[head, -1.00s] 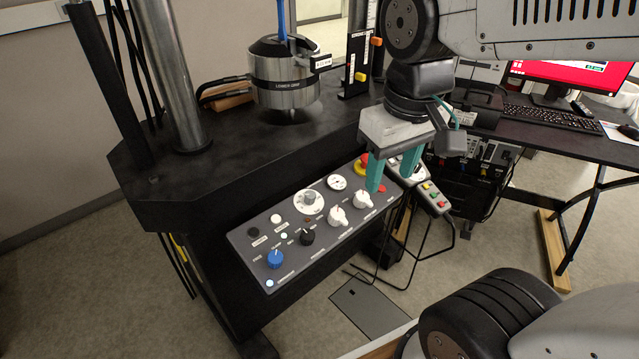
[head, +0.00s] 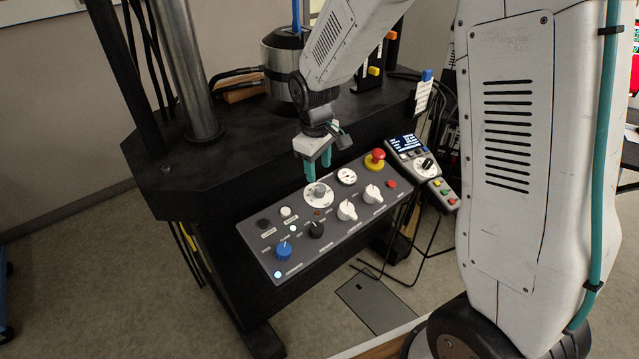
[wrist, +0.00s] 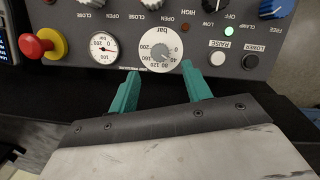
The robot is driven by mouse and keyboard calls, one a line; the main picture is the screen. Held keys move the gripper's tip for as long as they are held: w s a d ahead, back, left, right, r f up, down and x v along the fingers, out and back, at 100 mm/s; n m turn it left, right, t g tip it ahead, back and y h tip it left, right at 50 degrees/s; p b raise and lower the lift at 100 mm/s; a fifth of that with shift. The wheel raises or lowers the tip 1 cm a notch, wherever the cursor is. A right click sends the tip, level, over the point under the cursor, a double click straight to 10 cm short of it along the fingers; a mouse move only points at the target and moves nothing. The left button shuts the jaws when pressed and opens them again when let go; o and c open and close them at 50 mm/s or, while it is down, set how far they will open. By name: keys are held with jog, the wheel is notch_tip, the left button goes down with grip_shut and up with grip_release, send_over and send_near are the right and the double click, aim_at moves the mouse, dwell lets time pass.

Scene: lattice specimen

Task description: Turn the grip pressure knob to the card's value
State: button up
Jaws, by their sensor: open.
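The grip pressure knob (head: 319,190) is a grey knob on a round white dial on the grey control panel (head: 262,240). In the wrist view the knob (wrist: 160,51) sits on its dial marked "bar", with numbers such as 40, 80 and 120 around it. My gripper (head: 318,172) is just behind the dial, above the panel's rear edge. In the wrist view my gripper (wrist: 160,82) has its two teal fingers apart, one to each side of the dial's lower edge, with nothing between them. A white card (head: 424,97) with a blue clip stands at the back right; its writing is too small to read.
A pressure gauge (head: 347,176) and a red emergency button (head: 375,158) lie right of the dial. White knobs (head: 347,210), a black knob (head: 316,230) and a blue knob (head: 284,250) are in front. A handset (head: 408,150) with a lit screen stands at the right.

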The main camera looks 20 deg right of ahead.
aim_at(320, 187)
jog(key=f, duration=0.6)
jog(key=shift+w+d+f, duration=0.1)
jog(key=shift+d+f, duration=0.1)
jog(key=c, duration=1)
